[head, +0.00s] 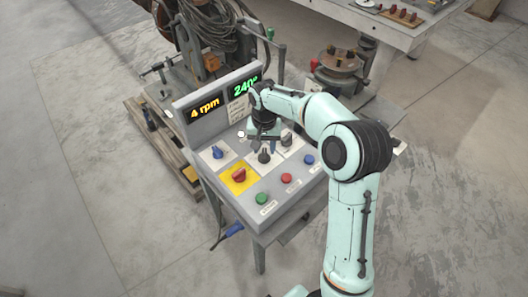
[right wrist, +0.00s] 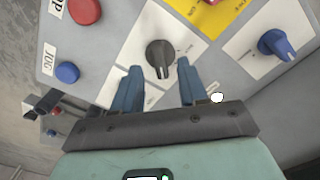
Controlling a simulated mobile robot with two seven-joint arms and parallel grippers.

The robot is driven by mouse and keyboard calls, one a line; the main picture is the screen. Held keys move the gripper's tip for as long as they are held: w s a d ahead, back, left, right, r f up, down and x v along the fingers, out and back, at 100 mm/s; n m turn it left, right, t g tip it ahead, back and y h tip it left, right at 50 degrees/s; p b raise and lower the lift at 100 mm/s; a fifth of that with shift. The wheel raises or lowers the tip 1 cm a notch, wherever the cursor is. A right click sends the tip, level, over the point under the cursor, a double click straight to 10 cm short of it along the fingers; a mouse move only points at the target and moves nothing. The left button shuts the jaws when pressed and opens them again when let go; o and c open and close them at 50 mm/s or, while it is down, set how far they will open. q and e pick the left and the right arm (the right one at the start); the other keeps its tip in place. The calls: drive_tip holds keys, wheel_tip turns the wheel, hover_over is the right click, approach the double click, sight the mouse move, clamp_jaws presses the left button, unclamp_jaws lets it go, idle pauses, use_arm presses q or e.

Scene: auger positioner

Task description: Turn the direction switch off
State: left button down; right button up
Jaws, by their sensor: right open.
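A dark selector knob (right wrist: 160,54) on a white plate lies ahead of my right gripper (right wrist: 158,76) in the right wrist view. Its lettering is too small to read, so I cannot confirm that it is the direction switch. The same dark knob (head: 264,156) shows in the head view, beside the red knob on yellow. My right gripper is open, its two blue fingers on either side of the dark knob's near end, apart from it as far as I can see. A second, greyish knob (head: 286,139) sits close by, partly crowded by my arm. My left gripper is out of view.
The grey control panel (head: 291,197) also holds a blue knob (head: 217,152), a red knob (head: 239,175) on yellow, and green (head: 262,198), red (head: 286,178) and blue (head: 309,160) buttons. Displays read 4 rpm and 240°. An upright panel stands behind the controls.

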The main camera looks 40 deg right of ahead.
sight(264, 156)
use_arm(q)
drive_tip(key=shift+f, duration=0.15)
use_arm(e)
drive_tip(key=shift+f, duration=1.4)
clamp_jaws()
drive_tip(key=shift+n, duration=0.4)
drive_tip(key=n, duration=0.3)
drive_tip(key=shift+n+p, duration=0.35)
drive_tip(key=shift+n, duration=0.05)
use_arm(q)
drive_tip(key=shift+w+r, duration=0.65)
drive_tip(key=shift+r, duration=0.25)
use_arm(e)
drive_tip(key=shift+n, duration=2)
use_arm(q)
drive_tip(key=shift+p, duration=0.3)
